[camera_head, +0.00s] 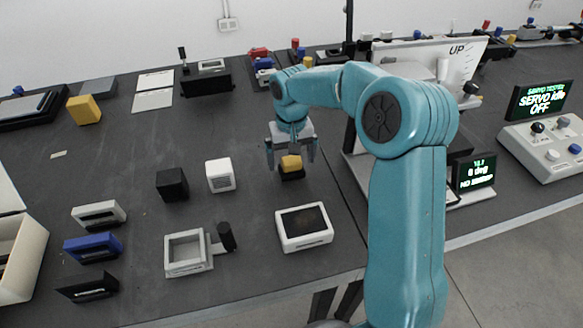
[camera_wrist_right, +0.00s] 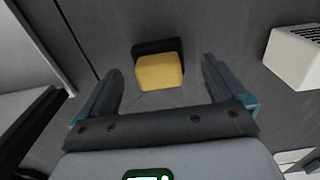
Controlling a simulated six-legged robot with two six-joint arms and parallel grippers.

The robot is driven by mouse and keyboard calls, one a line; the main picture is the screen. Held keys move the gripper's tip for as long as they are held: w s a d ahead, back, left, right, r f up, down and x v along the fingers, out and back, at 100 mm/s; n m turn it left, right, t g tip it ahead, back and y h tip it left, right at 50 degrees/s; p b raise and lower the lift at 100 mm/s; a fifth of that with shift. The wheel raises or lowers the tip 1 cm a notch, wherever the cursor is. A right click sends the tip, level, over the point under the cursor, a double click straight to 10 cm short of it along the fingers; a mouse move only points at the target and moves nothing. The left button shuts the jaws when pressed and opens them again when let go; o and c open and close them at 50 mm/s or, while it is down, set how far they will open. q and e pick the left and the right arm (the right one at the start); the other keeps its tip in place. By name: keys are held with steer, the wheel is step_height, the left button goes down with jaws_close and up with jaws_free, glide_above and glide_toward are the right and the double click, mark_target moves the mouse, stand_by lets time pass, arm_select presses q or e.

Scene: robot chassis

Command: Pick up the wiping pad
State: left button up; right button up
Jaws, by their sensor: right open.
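The wiping pad, which I take to be the small yellow block on a black base (camera_head: 291,163), stands on the dark grey table right of the white cube. My right gripper (camera_head: 290,160) is open over it, with one finger on each side in the head view. In the right wrist view the yellow block (camera_wrist_right: 160,71) shows beyond the open gripper (camera_wrist_right: 160,68), between the finger lines and not gripped. Its black base shows behind it. I cannot tell the exact height gap. My left gripper is not in view.
A white cube (camera_head: 220,175) and a black cube (camera_head: 172,184) stand left of the pad. A white-framed dark plate (camera_head: 304,227) and a grey square frame (camera_head: 187,252) lie in front. A white panel marked UP (camera_head: 440,60) stands behind my right arm. The table's middle left is clear.

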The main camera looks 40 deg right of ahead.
mark_target(292, 159)
step_height(292, 159, down, 3)
steer(key=shift+d+f, duration=0.1)
steer(key=c, duration=1.1)
steer(key=shift+c, duration=0.2)
step_height(292, 159, up, 20)
steer(key=p, duration=0.3)
